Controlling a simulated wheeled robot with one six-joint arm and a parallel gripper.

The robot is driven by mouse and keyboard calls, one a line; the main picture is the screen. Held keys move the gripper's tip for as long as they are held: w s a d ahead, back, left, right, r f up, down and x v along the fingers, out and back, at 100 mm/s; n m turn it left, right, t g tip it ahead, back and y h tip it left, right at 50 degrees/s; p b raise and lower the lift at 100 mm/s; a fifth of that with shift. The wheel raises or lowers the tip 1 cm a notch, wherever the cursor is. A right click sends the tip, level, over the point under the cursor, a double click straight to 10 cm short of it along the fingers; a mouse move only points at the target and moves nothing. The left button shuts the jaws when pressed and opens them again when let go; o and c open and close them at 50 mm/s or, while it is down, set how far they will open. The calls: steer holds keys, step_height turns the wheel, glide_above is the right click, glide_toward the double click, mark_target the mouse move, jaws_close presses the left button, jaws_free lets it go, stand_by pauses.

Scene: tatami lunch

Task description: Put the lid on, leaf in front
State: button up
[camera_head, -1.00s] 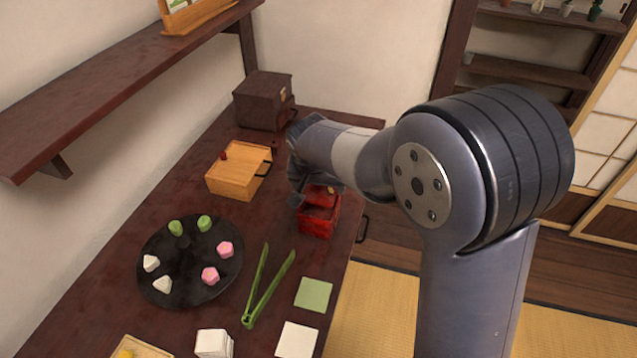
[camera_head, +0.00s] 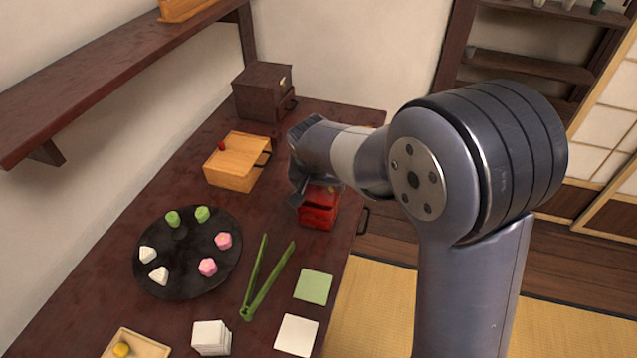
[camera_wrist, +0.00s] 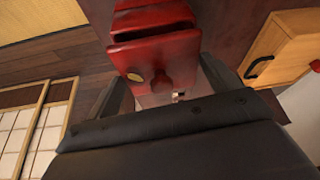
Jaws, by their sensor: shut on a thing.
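A small red box (camera_head: 318,216) stands near the right edge of the dark table in the head view. It also shows at the top of the wrist view (camera_wrist: 150,16). My gripper (camera_head: 302,196) is at the box's far side, pointing down, shut on the red lid (camera_wrist: 152,55). The lid is partly hidden by my gripper in the head view. In the wrist view it lies between my fingers (camera_wrist: 168,88), with a round red knob (camera_wrist: 180,80) and a gold leaf mark (camera_wrist: 135,76) left of the knob. I cannot tell whether lid and box touch.
A wooden box (camera_head: 233,176) with a red knob stands to the left, a dark chest (camera_head: 262,90) behind. Green tongs (camera_head: 262,285), a round black plate (camera_head: 190,282) of sweets and square papers (camera_head: 314,287) lie nearer. A shelf (camera_head: 110,75) overhangs the left.

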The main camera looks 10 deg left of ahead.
steer(key=shift+f+b, duration=0.65)
steer(key=shift+f, duration=0.1)
stand_by(0.4)
steer(key=o, duration=0.9)
steer(key=shift+c, duration=0.2)
steer(key=p+v, duration=0.1)
steer(key=v, duration=1)
steer(key=shift+f, duration=0.15)
